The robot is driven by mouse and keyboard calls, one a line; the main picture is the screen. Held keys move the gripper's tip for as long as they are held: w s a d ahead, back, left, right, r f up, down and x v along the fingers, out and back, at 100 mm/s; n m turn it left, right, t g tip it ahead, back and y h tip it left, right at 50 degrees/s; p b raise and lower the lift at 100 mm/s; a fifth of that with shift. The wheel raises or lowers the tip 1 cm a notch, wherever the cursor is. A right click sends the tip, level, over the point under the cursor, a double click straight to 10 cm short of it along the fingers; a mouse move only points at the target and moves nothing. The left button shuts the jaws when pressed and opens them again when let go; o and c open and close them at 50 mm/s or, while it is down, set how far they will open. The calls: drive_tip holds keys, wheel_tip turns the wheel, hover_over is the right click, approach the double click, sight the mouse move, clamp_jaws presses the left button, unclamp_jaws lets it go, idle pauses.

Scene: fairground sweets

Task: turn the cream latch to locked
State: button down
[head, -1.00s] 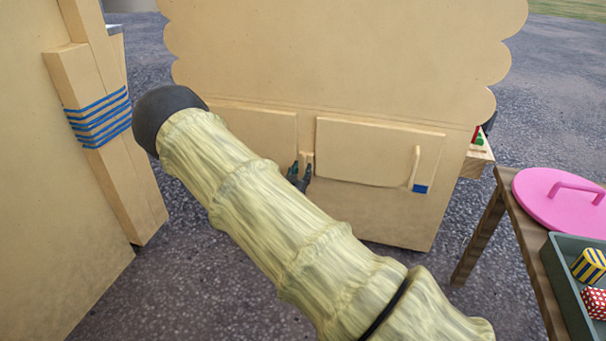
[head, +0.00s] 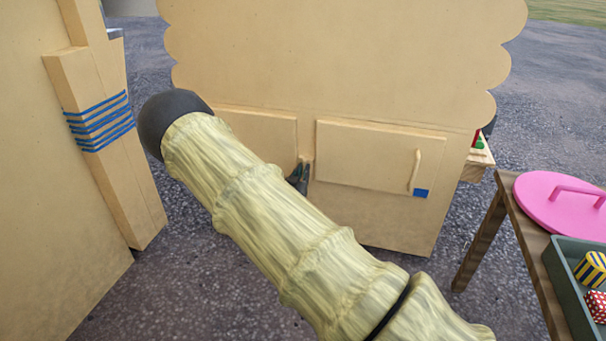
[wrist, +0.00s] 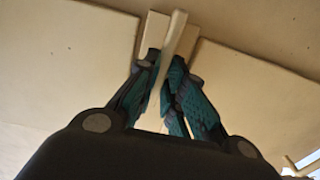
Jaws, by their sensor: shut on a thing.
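The cream latch (wrist: 175,38) is a slim lever on a pale backing plate, between two cabinet doors. In the wrist view it leans, its upper end to the right. My gripper (wrist: 167,80) is shut on it, one dark teal finger on each side. In the head view my gripper (head: 299,176) shows small and partly hidden behind my arm, at the gap between the doors. The latch is too small there to make out its angle.
The right door (head: 365,155) has a cream handle (head: 415,170) and a blue square (head: 421,193). A table at right holds a pink lid (head: 545,205) and a grey-green tray (head: 556,262) with patterned sweets. A wooden post (head: 100,140) with blue bands stands at left.

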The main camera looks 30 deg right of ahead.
drive_tip(key=shift+p, duration=0.3)
drive_tip(key=shift+s+d+f+m+p, duration=0.15)
drive_tip(key=shift+m+p, duration=1.35)
drive_tip(key=shift+m, duration=1.5)
drive_tip(key=shift+s+d+f+m+p, duration=0.15)
drive_tip(key=shift+m+p, duration=1.3)
drive_tip(key=shift+m, duration=1.55)
drive_tip(key=shift+s+f+m+p, duration=0.15)
drive_tip(key=shift+m+p, duration=1.35)
drive_tip(key=shift+m, duration=1.5)
drive_tip(key=shift+w+f, duration=0.1)
drive_tip(key=c, duration=1.5)
unclamp_jaws()
drive_tip(key=v, duration=1.2)
drive_tip(key=shift+d, duration=0.1)
